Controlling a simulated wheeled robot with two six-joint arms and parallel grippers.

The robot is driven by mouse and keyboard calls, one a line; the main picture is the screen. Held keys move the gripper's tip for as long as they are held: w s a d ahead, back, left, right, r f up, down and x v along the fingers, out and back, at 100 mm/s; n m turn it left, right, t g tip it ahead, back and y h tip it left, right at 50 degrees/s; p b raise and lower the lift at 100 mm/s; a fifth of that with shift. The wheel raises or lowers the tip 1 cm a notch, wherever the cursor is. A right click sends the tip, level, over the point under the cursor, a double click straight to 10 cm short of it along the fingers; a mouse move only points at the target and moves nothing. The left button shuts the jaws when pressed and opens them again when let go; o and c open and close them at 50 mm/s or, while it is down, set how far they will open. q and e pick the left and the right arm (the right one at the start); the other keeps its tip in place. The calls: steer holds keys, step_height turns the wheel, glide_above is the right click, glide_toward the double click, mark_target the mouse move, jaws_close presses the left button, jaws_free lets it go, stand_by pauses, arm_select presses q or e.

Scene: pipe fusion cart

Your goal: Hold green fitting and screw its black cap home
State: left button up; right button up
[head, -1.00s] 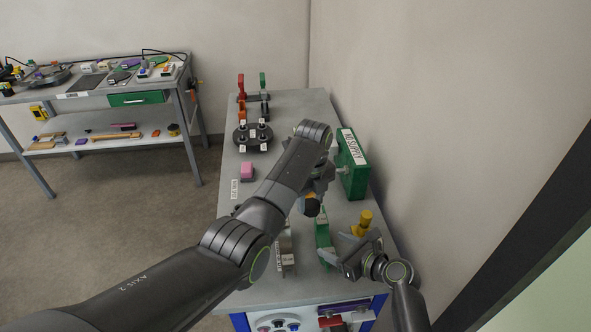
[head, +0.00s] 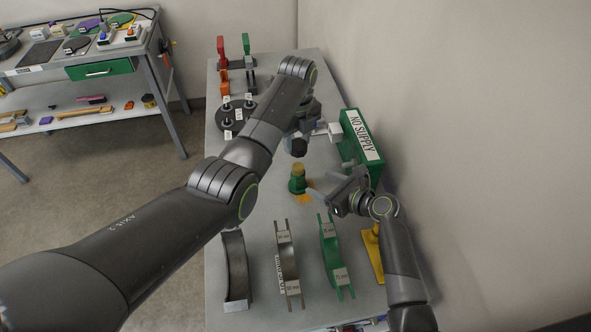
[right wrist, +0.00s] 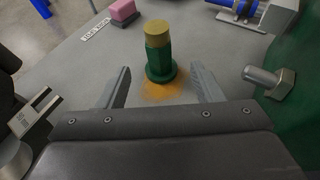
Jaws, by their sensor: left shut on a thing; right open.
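The green fitting (head: 297,185) stands upright on the grey cart top, with a brass-coloured upper end. In the right wrist view the fitting (right wrist: 162,68) is ahead of the gap between my right fingers, on an orange patch, untouched. My right gripper (head: 320,190) is open, low and to the right of the fitting in the head view. My left gripper (head: 302,136) is shut on the black cap (head: 298,148), held up behind the fitting in the picture and apart from it. The left fingertips are mostly hidden by my arm and the cap.
A green NO SUPPLY box (head: 361,143) stands along the wall side. Grey and green curved pieces (head: 332,262) and a yellow stand (head: 373,258) are at the near end. A black disc with pegs (head: 236,117) is farther back. A metal bolt (right wrist: 268,82) is right of the right gripper.

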mark_target(295, 173)
arm_select(q)
steer(key=shift+s+r, duration=0.15)
steer(key=shift+s, duration=0.15)
steer(key=shift+w, duration=0.1)
arm_select(e)
steer(key=shift+x, duration=5.85)
steer(key=shift+a, duration=0.15)
jaws_close()
arm_select(q)
steer(key=shift+f, duration=2.5)
